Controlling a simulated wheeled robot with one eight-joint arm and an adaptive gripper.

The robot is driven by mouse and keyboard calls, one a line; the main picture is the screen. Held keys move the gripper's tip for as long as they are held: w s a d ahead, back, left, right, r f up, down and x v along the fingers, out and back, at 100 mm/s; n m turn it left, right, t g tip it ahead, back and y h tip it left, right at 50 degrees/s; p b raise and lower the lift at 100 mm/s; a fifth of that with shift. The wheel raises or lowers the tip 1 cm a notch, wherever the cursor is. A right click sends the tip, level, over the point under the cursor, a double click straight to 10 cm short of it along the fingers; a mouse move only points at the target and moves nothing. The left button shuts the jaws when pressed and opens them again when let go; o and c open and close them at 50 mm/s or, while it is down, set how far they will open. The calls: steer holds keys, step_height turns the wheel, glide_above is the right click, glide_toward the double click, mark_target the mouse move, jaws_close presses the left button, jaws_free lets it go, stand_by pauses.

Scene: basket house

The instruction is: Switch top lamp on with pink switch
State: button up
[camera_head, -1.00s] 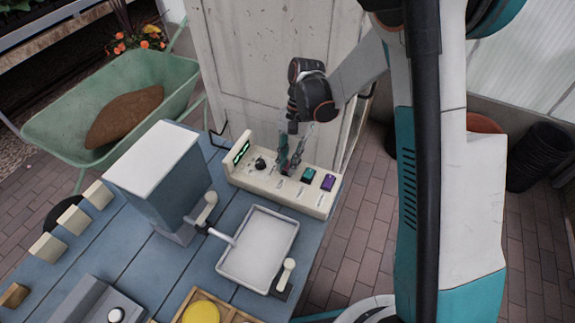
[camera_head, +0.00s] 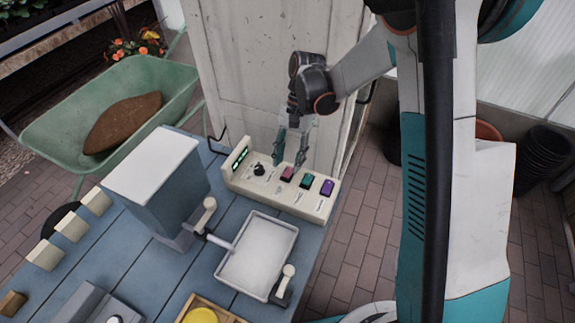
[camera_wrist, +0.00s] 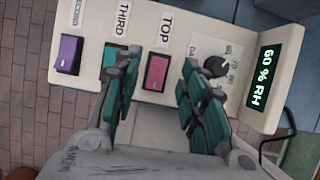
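The pink switch (camera_head: 287,174) sits on a cream control panel (camera_head: 305,206) at the back edge of the blue table. In the wrist view the pink switch (camera_wrist: 157,72) lies below the label "TOP" (camera_wrist: 166,29). My gripper (camera_head: 289,163) is above and just behind the panel. In the wrist view its two fingers (camera_wrist: 153,88) are apart, one on each side of the pink switch, with nothing between them. I cannot tell whether they touch the panel. The left finger partly covers the teal switch (camera_wrist: 113,54). No lamp can be made out.
A purple switch (camera_wrist: 68,54), a black knob (camera_wrist: 215,66) and a display reading 60 % RH (camera_wrist: 263,75) share the panel. A grey box (camera_head: 158,182) and a white tray (camera_head: 258,257) stand on the table. A green wheelbarrow (camera_head: 70,123) is at left.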

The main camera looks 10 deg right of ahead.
steer(key=v, duration=0.9)
steer(key=shift+r, duration=0.1)
steer(key=s+d+r+n+t+h, duration=0.1)
steer(key=s+d+r+n+t, duration=0.3)
steer(key=s+r, duration=0.5)
steer(key=s+d+n+t+h, duration=0.1)
steer(key=s+d+n+t, duration=0.1)
steer(key=s+d+t, duration=0.2)
steer(key=s+t, duration=0.3)
steer(key=s, duration=0.4)
steer(key=shift+r+n+h, duration=0.4)
